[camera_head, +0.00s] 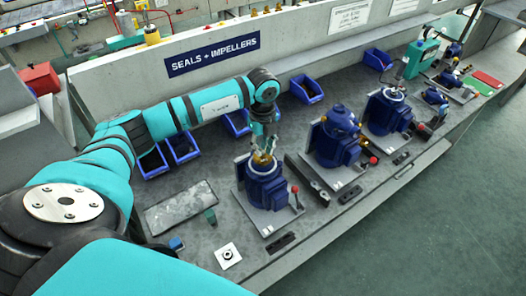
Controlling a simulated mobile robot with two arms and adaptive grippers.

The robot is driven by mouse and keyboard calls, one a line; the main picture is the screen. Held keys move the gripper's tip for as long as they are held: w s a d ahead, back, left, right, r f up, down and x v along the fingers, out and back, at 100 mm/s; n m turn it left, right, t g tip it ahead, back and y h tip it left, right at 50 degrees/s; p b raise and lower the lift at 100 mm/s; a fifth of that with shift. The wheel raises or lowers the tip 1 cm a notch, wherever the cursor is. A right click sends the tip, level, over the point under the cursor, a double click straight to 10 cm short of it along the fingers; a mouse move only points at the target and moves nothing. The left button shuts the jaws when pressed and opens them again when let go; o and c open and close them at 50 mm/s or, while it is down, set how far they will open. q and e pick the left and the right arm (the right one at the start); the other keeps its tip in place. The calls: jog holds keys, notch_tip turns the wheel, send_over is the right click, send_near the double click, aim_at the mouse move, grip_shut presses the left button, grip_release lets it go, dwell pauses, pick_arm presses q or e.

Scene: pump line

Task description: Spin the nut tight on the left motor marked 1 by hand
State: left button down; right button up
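The left motor (265,187) is dark blue and stands upright on a grey plate at the middle of the bench. A small brass-coloured part (262,158), which looks like the nut, shows at its top. My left gripper (263,152) points down at the motor's top, with its fingertips at the brass part. The fingers are too small to tell whether they grip it or stand open around it. The mark 1 is not readable. My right gripper is not in view.
More blue motors (337,137) (388,112) stand in a row to the right, with red-knobbed levers beside them. Blue bins (306,89) line the back wall.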

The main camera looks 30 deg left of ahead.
pick_arm(q)
jog(key=m+b, duration=0.1)
jog(key=m, duration=0.2)
jog(key=shift+f+m+b, duration=0.1)
jog(key=shift+m+b, duration=0.2)
jog(key=shift+b, duration=0.1)
jog(key=m+b, duration=0.1)
jog(key=m, duration=0.1)
jog(key=shift+m, duration=0.8)
jog(key=shift+w+m+b, duration=0.1)
jog(key=shift+m+b, duration=0.4)
jog(key=shift+m, duration=0.1)
jog(key=m+b, duration=0.1)
jog(key=m, duration=0.3)
jog(key=shift+b, duration=0.4)
jog(key=shift+m, duration=0.9)
